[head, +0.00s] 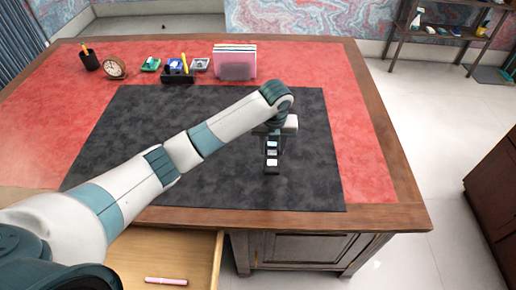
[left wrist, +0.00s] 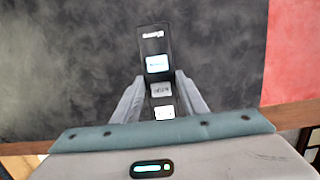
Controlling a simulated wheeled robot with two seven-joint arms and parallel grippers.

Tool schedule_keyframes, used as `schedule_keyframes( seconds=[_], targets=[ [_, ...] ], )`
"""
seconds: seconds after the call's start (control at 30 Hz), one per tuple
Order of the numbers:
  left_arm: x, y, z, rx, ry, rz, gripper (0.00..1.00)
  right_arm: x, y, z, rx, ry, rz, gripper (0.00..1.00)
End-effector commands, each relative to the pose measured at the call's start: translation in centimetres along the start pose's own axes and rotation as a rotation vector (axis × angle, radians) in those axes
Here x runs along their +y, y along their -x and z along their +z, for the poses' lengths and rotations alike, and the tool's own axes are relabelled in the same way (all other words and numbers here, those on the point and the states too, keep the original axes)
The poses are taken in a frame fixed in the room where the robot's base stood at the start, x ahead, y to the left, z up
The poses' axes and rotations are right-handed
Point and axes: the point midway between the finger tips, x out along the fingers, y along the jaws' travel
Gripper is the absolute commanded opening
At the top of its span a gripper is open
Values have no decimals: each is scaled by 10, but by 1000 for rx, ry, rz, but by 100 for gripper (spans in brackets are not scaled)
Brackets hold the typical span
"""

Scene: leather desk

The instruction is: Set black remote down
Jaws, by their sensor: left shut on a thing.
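The black remote (left wrist: 156,48) is a slim dark bar with several pale and blue labels or buttons. My left gripper (left wrist: 160,95) is shut on it, with one grey finger on each side near its lower part in the left wrist view. In the head view, my left gripper (head: 273,138) points down over the black desk mat (head: 120,130), and the remote (head: 271,164) shows below it. I cannot tell whether the remote touches the mat. My right gripper is not in view.
The red-topped desk (head: 365,150) has a wooden rim. At the back stand a pen cup (head: 91,63), a clock (head: 115,68), a black organizer (head: 178,77) and a pink file holder (head: 235,65). An open drawer (head: 190,250) holds a pink pen (head: 166,281). Most of the mat is clear.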

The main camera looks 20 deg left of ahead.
Motion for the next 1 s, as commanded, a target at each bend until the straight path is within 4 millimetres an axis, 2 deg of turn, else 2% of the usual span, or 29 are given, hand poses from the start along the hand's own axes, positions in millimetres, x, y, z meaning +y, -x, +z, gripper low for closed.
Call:
schedule_keyframes(
  seconds=[0.1, 0.33, 0.77, 1.0],
  targets=[
    [16, -14, 15, 2, 4, 4, 13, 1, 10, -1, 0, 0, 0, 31],
    [34, -35, 33, 0, 2, 1, 13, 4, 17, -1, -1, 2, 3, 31],
    [37, -40, 35, 0, 0, 0, 13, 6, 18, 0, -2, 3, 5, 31],
    [36, -61, 31, 3, 1, 1, 13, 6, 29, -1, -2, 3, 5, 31]
  ],
)
